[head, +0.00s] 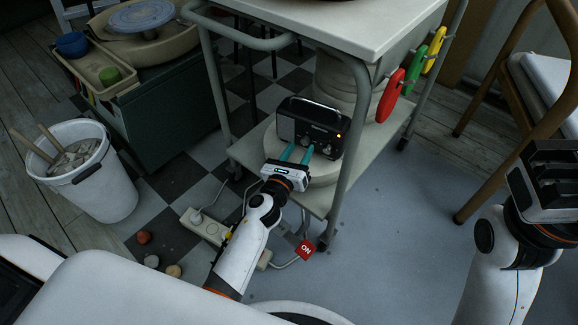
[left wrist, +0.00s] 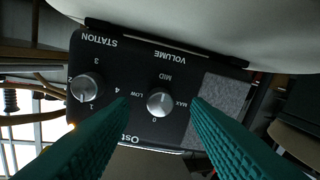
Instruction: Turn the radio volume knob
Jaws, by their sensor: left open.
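The black radio (head: 312,124) stands on a round pale slab (head: 322,172) on the cart's lower shelf. In the left wrist view its dark front panel (left wrist: 125,75) fills the middle. The round silver volume knob (left wrist: 160,102) sits under the VOLUME label, with marks 0, LOW, MID and MAX around it; its exact setting is unclear. The station knob (left wrist: 86,88) is to its left. My left gripper (head: 299,153) is open in front of the radio, its teal fingers on either side of the volume knob, with no clear contact. My right gripper (head: 546,165) is raised at the right edge, empty.
The cart's grey legs and top (head: 375,25) frame the radio closely. Red, green and yellow discs (head: 391,96) hang on the cart's right side. A white bucket (head: 95,172) stands left.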

